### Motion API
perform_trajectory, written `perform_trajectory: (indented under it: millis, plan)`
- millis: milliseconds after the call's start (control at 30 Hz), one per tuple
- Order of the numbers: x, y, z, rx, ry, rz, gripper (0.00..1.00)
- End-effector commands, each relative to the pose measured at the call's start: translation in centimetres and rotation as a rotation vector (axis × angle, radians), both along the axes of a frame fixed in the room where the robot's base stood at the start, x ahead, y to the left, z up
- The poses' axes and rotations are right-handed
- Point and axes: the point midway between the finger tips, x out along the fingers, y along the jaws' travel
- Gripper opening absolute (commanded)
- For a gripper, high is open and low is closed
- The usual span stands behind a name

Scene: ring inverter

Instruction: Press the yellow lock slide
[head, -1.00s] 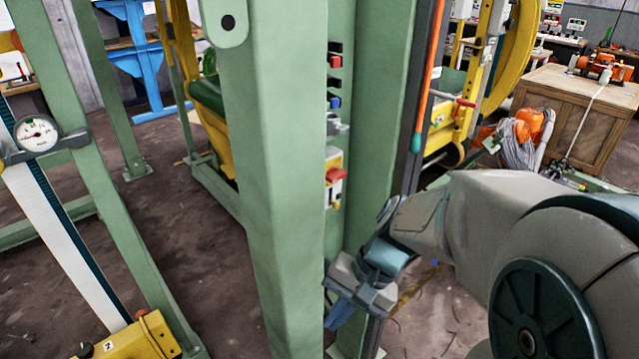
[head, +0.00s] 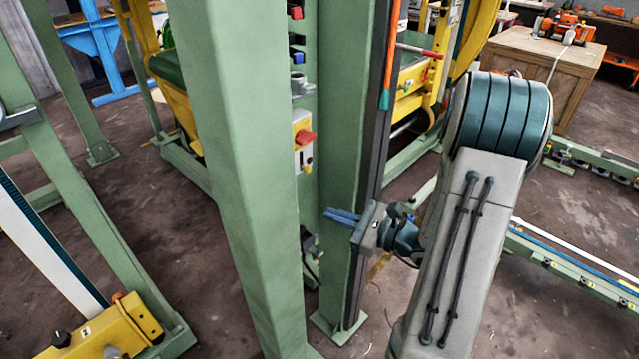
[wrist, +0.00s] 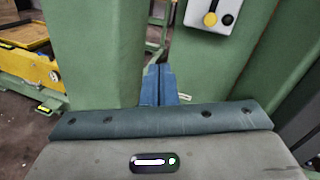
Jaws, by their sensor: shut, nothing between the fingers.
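A white control box (head: 302,140) with a red switch (head: 306,137) is mounted between the green posts in the head view. A small yellow piece (head: 307,168) sits at its lower end; I cannot tell for sure that it is the lock slide. In the wrist view the box (wrist: 203,8) shows a round yellow piece (wrist: 210,19) beside a black knob, up and right of my fingers. My gripper (head: 328,214) has blue fingers held together and empty, pointing left, below and right of the box. The fingers also show in the wrist view (wrist: 158,72), apart from the box.
A wide green post (head: 235,170) stands left of the box, and another green post (head: 345,120) stands right of it, close to my gripper. Colored buttons (head: 297,40) are above the box. A wooden crate (head: 545,75) is at the back right.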

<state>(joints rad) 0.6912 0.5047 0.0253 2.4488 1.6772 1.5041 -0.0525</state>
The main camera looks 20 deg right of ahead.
Motion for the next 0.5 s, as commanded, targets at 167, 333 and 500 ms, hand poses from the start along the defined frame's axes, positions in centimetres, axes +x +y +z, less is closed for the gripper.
perform_trajectory:
  millis: [167,333,500]
  plan:
    - [1.0,-3.7,-1.6,0.087,0.004,-0.163,0.00]
    - [1.3,-5.1,-2.0,0.114,0.003,-0.224,0.00]
    - [1.3,-5.2,-2.0,0.115,0.002,-0.227,0.00]
